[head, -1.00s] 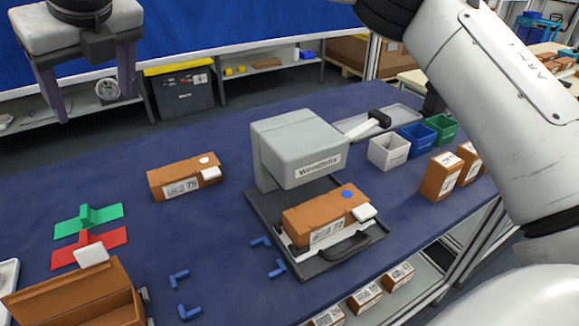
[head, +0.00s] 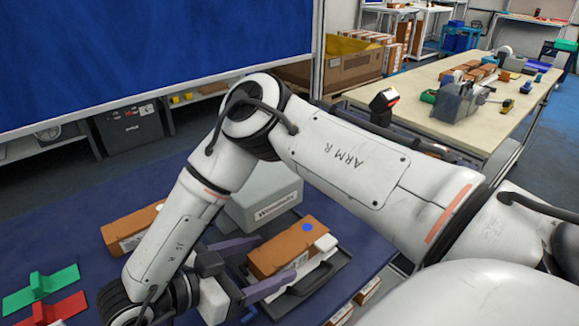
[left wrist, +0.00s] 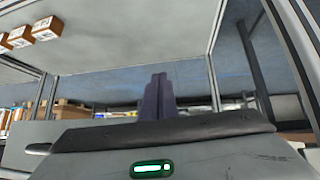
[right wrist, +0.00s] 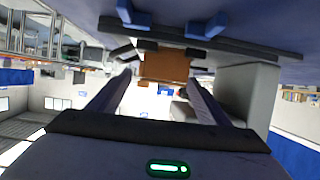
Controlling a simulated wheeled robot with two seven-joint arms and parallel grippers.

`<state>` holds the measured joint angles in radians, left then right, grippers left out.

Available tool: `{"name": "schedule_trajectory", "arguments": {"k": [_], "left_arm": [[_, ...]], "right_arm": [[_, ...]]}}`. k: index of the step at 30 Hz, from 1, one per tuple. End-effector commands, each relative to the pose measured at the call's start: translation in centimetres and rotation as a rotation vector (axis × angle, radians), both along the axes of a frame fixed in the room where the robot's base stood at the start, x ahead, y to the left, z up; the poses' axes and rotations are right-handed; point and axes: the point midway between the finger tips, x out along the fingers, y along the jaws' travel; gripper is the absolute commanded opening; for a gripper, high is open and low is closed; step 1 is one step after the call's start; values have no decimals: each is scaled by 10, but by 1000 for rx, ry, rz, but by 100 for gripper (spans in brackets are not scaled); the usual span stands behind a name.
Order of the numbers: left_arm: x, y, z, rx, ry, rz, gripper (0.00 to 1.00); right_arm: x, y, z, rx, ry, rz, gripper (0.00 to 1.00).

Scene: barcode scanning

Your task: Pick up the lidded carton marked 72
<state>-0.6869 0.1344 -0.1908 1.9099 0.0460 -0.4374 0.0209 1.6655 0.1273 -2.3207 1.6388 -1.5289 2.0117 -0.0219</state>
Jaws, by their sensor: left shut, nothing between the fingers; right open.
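A brown carton (head: 287,247) with a blue dot on top and a white piece at its right end sits on the dark scanner base (head: 330,268). In the right wrist view the carton (right wrist: 165,67) shows between and beyond the fingertips. Another brown carton (head: 128,229) stands left, partly hidden by my right arm. My left gripper (left wrist: 158,98) is shut and empty, away from the table.
The grey scanner head (head: 262,200) rises just behind the carton, close to my right gripper. Green (head: 42,287) and red (head: 50,312) markers lie at the left of the blue table. My right arm hides much of the table's middle.

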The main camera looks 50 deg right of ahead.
Motion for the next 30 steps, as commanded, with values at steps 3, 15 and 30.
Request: {"name": "schedule_trajectory", "arguments": {"k": [3,15,30], "left_arm": [[0,0,2,1,0,0,0],[1,1,12,2,-1,-1,0],[1,1,12,2,-3,0,0]], "right_arm": [[-1,-7,-3,2,1,-1,71],[-2,-51,-23,3,0,-2,71],[-2,-51,-23,3,-3,0,27]]}}
